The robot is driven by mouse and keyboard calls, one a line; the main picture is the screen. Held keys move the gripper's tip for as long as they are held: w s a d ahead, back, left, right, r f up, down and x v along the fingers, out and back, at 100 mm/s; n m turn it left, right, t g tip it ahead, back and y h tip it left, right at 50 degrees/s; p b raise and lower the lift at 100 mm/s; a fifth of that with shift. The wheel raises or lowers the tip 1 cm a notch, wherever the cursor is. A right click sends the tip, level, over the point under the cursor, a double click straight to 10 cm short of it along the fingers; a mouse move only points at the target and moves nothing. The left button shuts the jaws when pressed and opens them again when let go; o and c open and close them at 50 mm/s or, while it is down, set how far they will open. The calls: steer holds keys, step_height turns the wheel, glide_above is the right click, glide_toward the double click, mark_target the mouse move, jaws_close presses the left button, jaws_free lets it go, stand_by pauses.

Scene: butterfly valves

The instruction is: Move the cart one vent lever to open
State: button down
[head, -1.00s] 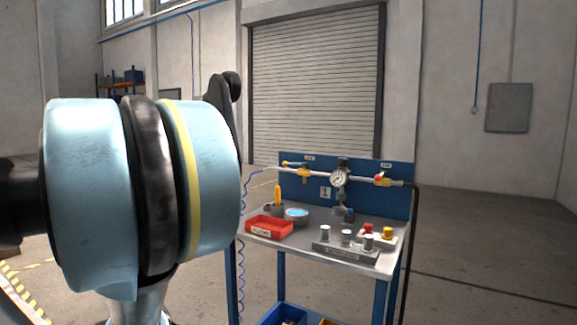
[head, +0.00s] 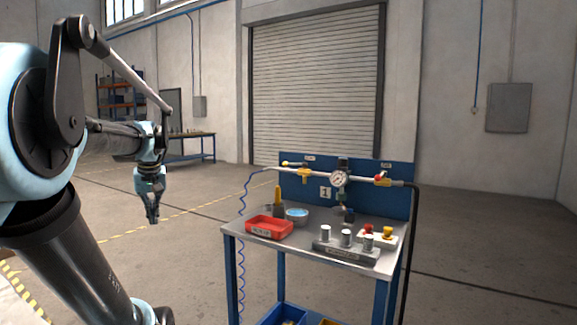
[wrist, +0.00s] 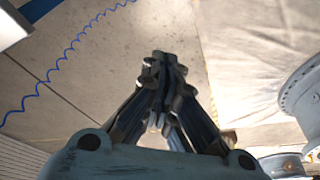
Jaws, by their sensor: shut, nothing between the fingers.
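The cart marked 1 (head: 325,193) has a blue back panel (head: 345,206) with a pale pipe (head: 320,177) across it in the head view. The small labels above both are unreadable, so I cannot tell which is the vent. My gripper (head: 153,219) hangs pointing down, left of the cart and apart from it, shut and empty. It also shows in the wrist view (wrist: 165,62).
A gauge (head: 339,179) sits mid-pipe. Floor between gripper and cart looks clear.

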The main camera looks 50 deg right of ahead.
mark_target(295, 164)
steer(key=w+d+r+m, duration=0.1)
steer(key=d+r, duration=0.3)
steer(key=d, duration=0.3)
steer(key=d+r+m, duration=0.1)
steer(key=d+r, duration=0.2)
steer(key=d, duration=0.3)
steer(key=s+d+r+m+h, duration=0.15)
steer(key=s+d+r, duration=0.3)
steer(key=d, duration=0.65)
steer(key=s+d+r+m+h, duration=0.1)
steer(key=s+d+r+m, duration=0.15)
steer(key=s+d, duration=0.6)
steer(key=s+d+r+m+h, duration=0.1)
steer(key=s+d+r, duration=0.25)
steer(key=d, duration=1.05)
steer(key=w+d+f, duration=0.5)
steer(key=d+f, duration=0.1)
steer(key=f, duration=0.1)
steer(key=shift+d, duration=0.4)
steer(key=shift+f, duration=0.1)
